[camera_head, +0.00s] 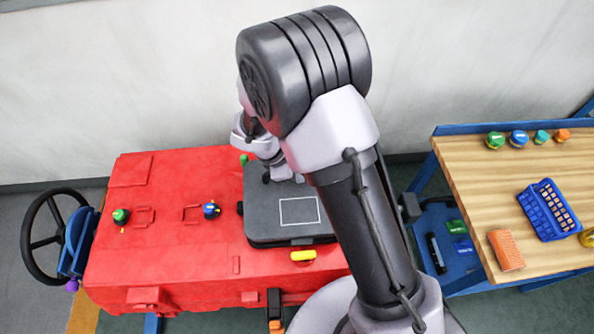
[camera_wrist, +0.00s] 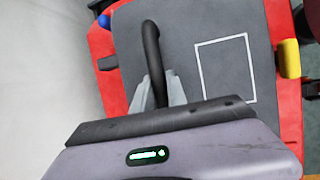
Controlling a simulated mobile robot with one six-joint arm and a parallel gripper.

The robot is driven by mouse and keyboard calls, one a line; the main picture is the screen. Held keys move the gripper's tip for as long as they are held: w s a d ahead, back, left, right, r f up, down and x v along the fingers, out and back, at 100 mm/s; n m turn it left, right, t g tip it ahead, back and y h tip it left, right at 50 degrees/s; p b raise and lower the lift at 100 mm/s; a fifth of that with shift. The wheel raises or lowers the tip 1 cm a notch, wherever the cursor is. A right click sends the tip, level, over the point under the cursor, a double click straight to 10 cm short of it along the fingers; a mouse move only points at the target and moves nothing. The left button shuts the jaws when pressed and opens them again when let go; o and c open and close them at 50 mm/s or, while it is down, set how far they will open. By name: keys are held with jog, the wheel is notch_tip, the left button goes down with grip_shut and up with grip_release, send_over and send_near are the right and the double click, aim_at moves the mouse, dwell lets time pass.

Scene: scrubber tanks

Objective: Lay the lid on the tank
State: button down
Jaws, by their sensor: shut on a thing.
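The lid (camera_head: 262,213) is a flat dark grey plate with a white square outline and a black arched handle (camera_wrist: 151,45). It lies level over the right part of the red tank body (camera_head: 165,255). I cannot tell whether it rests fully on the tank or is slightly above it, and any opening beneath is hidden. My gripper (camera_wrist: 157,92) is shut on the lid's handle, with its pale fingers on either side. In the head view my arm hides the lid's right side and most of the gripper.
A yellow latch (camera_head: 303,256) sits at the lid's front edge. Blue (camera_head: 211,210) and green (camera_head: 121,216) knobs stand on the red top. A black steering wheel (camera_head: 45,232) is at left. A wooden table (camera_head: 475,190) with a blue basket (camera_head: 549,210) stands at right.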

jog(key=shift+s+f+b, duration=0.25)
jog(key=shift+f+b, duration=0.1)
jog(key=shift+f, duration=0.05)
jog(key=shift+f+b, duration=0.55)
jog(key=shift+f, duration=0.15)
jog(key=shift+f+b, duration=0.35)
jog(key=shift+f, duration=0.1)
jog(key=shift+f, duration=0.1)
dwell(0.6)
